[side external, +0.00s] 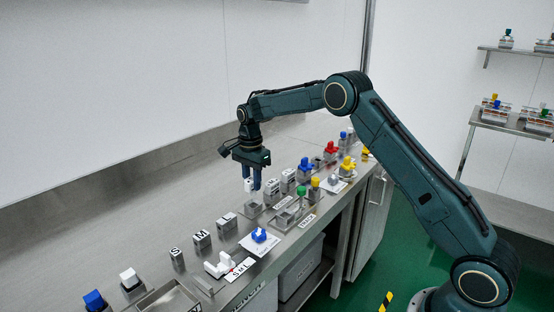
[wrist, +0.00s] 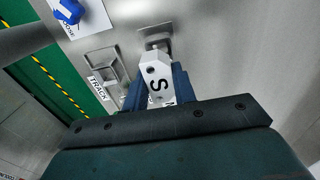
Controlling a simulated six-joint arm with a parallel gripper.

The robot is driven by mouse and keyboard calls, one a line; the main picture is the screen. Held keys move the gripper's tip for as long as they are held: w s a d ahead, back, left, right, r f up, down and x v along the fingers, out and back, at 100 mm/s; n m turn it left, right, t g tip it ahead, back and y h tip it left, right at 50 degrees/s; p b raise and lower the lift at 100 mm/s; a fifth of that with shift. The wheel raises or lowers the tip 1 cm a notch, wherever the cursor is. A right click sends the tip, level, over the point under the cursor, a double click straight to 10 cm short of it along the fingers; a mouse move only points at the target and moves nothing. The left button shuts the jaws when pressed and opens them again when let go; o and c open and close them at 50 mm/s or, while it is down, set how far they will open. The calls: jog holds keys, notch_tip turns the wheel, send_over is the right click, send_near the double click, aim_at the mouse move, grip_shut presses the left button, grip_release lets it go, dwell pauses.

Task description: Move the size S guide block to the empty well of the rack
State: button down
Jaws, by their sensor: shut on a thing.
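My gripper (wrist: 157,88) is shut on a pale block marked S (wrist: 153,72), held between its two blue fingers. In the side external view my gripper (side external: 252,182) points down, with the white end of the held block (side external: 249,185) between the fingers. The held block appears to be above a grey metal fixture (side external: 252,208), which also shows just beyond it in the wrist view (wrist: 155,30). A metal frame with an opening (wrist: 103,64) lies left of the held block, beside a label that seems to read TRACK. I cannot tell which fixture is the rack's empty well.
Grey blocks marked S (side external: 177,259) and M (side external: 202,239) stand nearer the camera. A blue part (side external: 259,236) sits on a white card. Several coloured-knob parts stand farther along, including a red one (side external: 331,149). The bench behind the row is clear.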

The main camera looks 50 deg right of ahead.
aim_at(253, 194)
jog(key=shift+f, duration=2.5)
jog(key=shift+f, duration=0.2)
jog(key=c, duration=1.1)
grip_release()
jog(key=shift+c, duration=0.2)
jog(key=shift+r, duration=0.15)
notch_tip(253, 194, up, 12)
jog(key=shift+r, duration=0.1)
